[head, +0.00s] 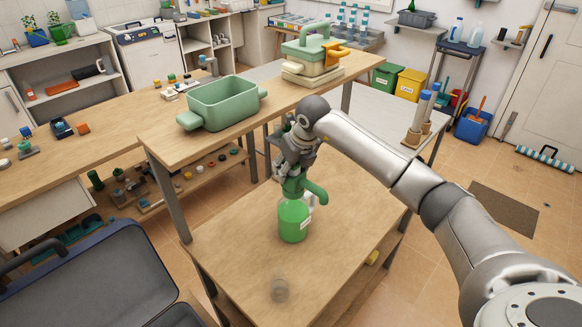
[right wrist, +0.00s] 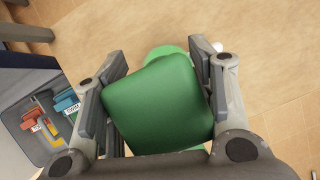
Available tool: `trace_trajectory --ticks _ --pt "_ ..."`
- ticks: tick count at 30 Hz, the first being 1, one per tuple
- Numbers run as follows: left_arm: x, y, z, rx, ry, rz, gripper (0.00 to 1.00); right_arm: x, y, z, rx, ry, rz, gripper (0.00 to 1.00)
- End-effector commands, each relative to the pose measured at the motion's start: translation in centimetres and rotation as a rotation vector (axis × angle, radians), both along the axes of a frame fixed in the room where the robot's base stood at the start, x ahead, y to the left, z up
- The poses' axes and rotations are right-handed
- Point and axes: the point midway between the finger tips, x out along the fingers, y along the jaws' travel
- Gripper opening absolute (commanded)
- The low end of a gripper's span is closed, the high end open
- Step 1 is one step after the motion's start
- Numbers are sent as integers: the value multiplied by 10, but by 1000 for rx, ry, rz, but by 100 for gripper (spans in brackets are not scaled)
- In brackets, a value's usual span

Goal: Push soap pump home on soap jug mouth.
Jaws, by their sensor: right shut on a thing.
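The green soap jug (head: 291,222) stands upright on the low wooden table, with a pale label on its side. The darker green soap pump (head: 315,190) is at the jug's mouth, its spout pointing right and downward. My right gripper (head: 292,177) is above the jug and shut on the pump. In the right wrist view the pump's broad green head (right wrist: 158,103) sits between both fingers of the right gripper (right wrist: 157,85). A bit of lighter green jug (right wrist: 165,52) shows behind it. The gripper and pump hide the joint, so I cannot tell how far down the pump sits. My left gripper is not in view.
A green tub (head: 223,108) and a stacked pale-green machine (head: 312,52) stand on the higher bench behind. An open dark case (head: 95,285) is at lower left. The tabletop around the jug is mostly clear.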

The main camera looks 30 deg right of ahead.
Motion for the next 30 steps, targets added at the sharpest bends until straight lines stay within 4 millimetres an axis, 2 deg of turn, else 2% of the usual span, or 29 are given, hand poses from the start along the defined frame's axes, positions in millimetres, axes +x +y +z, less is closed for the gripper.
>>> trace_trajectory --ticks 5,6,11,23,26,30 --pt "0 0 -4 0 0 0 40 0 0 -5 0 -1 0 23" --pt "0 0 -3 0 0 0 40 0 0 -4 0 -1 -1 55" --pt "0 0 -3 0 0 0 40 0 0 -4 0 -1 0 76" --pt "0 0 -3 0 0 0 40 -1 0 0 0 -1 0 76" --pt "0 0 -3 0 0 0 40 -5 -1 12 -1 -4 1 76" --pt "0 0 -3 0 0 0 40 -16 -2 38 -2 -6 1 76"
